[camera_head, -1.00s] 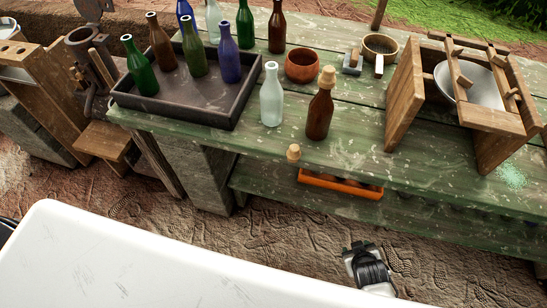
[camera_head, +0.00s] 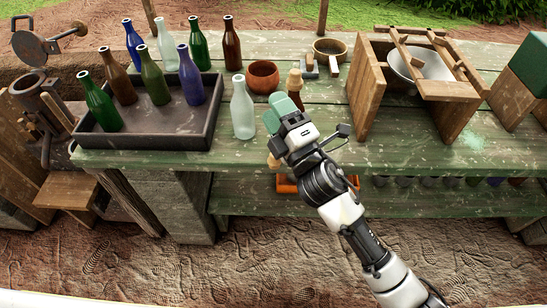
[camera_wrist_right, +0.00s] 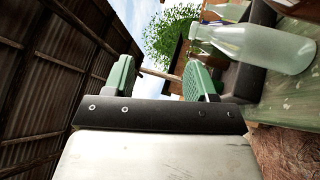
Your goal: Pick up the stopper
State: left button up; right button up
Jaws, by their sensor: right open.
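A small pale wooden stopper (camera_head: 273,162) is at the front edge of the green table, partly hidden behind my right gripper. A similar stopper (camera_head: 295,76) sits in the neck of the brown bottle (camera_head: 297,100), whose body is mostly hidden by my gripper. My right gripper (camera_head: 282,110), with green finger pads, is open over the table's front part, near both stoppers. In the right wrist view its two fingers (camera_wrist_right: 161,82) are spread with nothing between them, and no stopper shows. My left gripper is not in view.
A pale clear bottle (camera_head: 243,112) stands just left of my right gripper. A dark tray (camera_head: 150,141) with several coloured bottles is farther left. A reddish bowl (camera_head: 263,77) is behind, and a wooden frame (camera_head: 367,90) with a white bowl (camera_head: 420,66) stands to the right.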

jog(key=s+a+r+n+g+y, duration=0.2)
jog(key=a+n+g+y, duration=0.25)
jog(key=n, duration=0.35)
jog(key=s+a+r+n+g+y, duration=0.2)
jog(key=a+r+n+g+y, duration=0.15)
jog(key=a+n+g, duration=0.35)
jog(key=s+a+f+n+g, duration=0.1)
jog(key=s+f+n+g, duration=0.1)
jog(key=n+g, duration=0.5)
jog(key=n+h, duration=1.7)
jog(key=h, duration=0.3)
send_over(274, 164)
jog(key=w, duration=0.1)
notch_tip(274, 164, down, 8)
jog(key=f, duration=0.4)
jog(key=shift+w+d+f, duration=0.15)
jog(key=shift+d+f, duration=0.05)
jog(key=shift+w+a+f+p, duration=0.1)
jog(key=shift+f+p, duration=0.25)
jog(key=shift+f, duration=1.2)
jog(key=shift+a+f+p, duration=0.1)
jog(key=shift+f+p, duration=0.25)
jog(key=shift+f, duration=1.15)
jog(key=shift+d, duration=0.1)
jog(key=c, duration=1)
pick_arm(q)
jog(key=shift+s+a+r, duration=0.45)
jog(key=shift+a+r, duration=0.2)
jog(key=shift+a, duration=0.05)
